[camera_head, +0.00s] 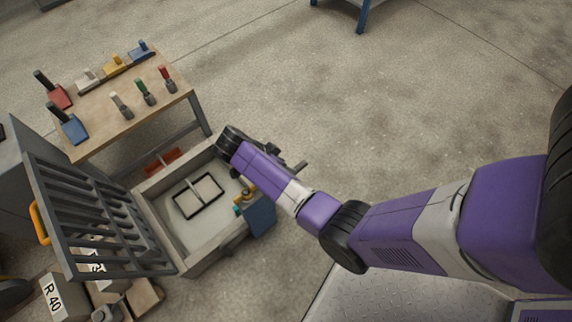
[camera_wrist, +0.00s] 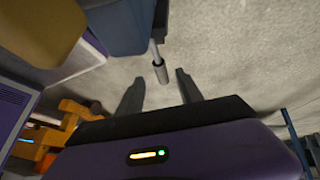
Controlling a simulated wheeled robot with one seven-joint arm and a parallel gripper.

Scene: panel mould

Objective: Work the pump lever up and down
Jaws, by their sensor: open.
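The pump is a blue box (camera_head: 261,214) at the right corner of the mould in the head view. Its blue side also shows at the top of the wrist view (camera_wrist: 118,26). The pump lever (camera_wrist: 160,71) is a thin rod with a grey cylindrical end, seen in the wrist view. My gripper (camera_wrist: 160,77) is open, with one dark finger on each side of the lever's end in the picture. I cannot tell how far the lever end lies beyond the fingertips. In the head view my arm hides much of the gripper and lever.
The shallow mould (camera_head: 160,224) holds a dark rectangular frame (camera_head: 198,195). A grey slatted panel (camera_head: 85,218) stands open on its left. A wooden table (camera_head: 92,128) with coloured tools stands behind. Concrete floor is clear at the upper right.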

